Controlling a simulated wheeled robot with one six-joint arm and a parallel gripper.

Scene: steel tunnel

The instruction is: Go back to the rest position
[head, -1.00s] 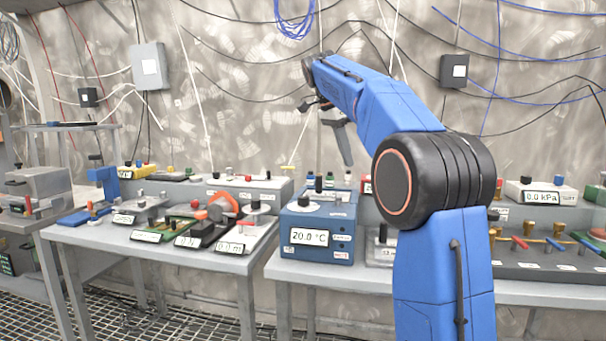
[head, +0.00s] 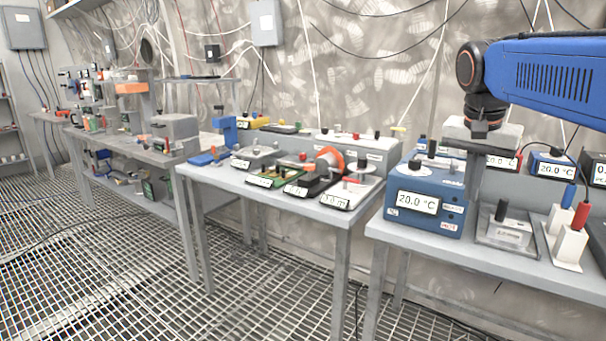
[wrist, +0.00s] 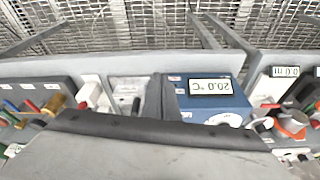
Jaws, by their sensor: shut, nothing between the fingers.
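My gripper (head: 474,192) hangs down from the end of my blue arm at the right of the head view. It is shut and empty. It shows just right of the blue temperature unit (head: 428,200), which reads 20.0 °C. I cannot tell its exact height above the bench. The same blue unit appears upside down there (wrist: 213,100).
Benches stand along the wall. The middle bench (head: 270,192) carries a green board and an orange-wheeled device (head: 328,160). A clear-fronted box (head: 507,228) and white blocks with blue and red plugs (head: 568,243) sit at the right. The grated floor (head: 120,270) at the left is clear.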

